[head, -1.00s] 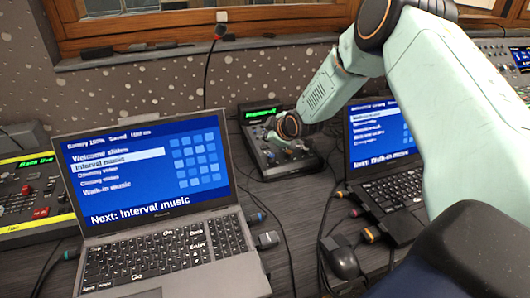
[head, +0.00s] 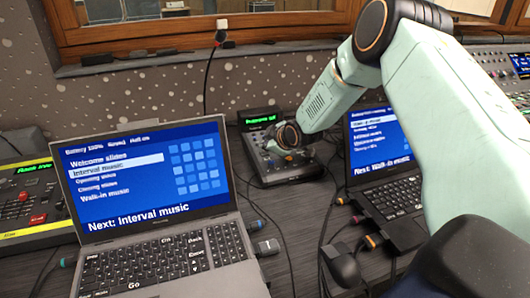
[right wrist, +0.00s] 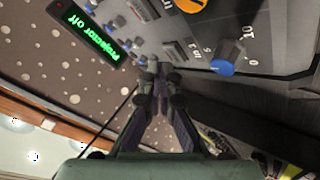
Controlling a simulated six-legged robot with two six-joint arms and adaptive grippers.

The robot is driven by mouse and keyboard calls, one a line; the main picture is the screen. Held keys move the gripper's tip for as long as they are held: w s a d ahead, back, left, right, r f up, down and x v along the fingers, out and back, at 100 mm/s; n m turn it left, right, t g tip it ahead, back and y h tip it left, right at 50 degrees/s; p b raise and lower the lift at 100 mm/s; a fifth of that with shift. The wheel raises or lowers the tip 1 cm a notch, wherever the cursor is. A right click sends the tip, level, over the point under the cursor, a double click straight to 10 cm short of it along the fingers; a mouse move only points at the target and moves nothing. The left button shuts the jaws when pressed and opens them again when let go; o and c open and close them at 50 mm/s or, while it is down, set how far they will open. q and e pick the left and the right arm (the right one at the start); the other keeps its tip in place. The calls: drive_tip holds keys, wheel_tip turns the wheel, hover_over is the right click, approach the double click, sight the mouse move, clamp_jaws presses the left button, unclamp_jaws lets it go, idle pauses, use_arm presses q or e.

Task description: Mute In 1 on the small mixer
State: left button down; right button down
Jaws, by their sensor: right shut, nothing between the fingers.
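The small mixer (head: 258,166) is a dark box on the desk between two laptops. A lit green display tops it. In the right wrist view, its panel (right wrist: 285,42) shows blue and orange knobs, small buttons and printed scales. The display (right wrist: 90,33) reads "Projector off" there. My right gripper (head: 284,158) is over the mixer's controls and hides part of them. Its fingers (right wrist: 158,72) are together and empty, with the tips close to the panel by a row of small controls. I cannot tell whether they touch. The In 1 label is not legible. My left gripper is not in view.
A laptop (head: 150,245) stands left of the mixer and another laptop (head: 385,165) right of it. A lighting desk (head: 30,205) is at the far left. Cables and a black mouse-like object (head: 342,265) lie in front. A window ledge runs behind.

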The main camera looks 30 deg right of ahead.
drive_tip(key=shift+f, duration=0.15)
idle(0.4)
drive_tip(key=shift+w+f, duration=0.1)
drive_tip(key=shift+f, duration=0.25)
drive_tip(key=shift+r, duration=0.15)
drive_tip(key=shift+r+p, duration=0.3)
drive_tip(key=shift+p, duration=0.1)
drive_tip(key=shift+r, duration=0.1)
drive_tip(key=r+p, duration=0.6)
drive_tip(key=p, duration=0.1)
drive_tip(key=shift+s+a, duration=0.1)
drive_tip(key=shift+s, duration=0.3)
drive_tip(key=shift+w+f, duration=0.1)
drive_tip(key=shift+f, duration=0.05)
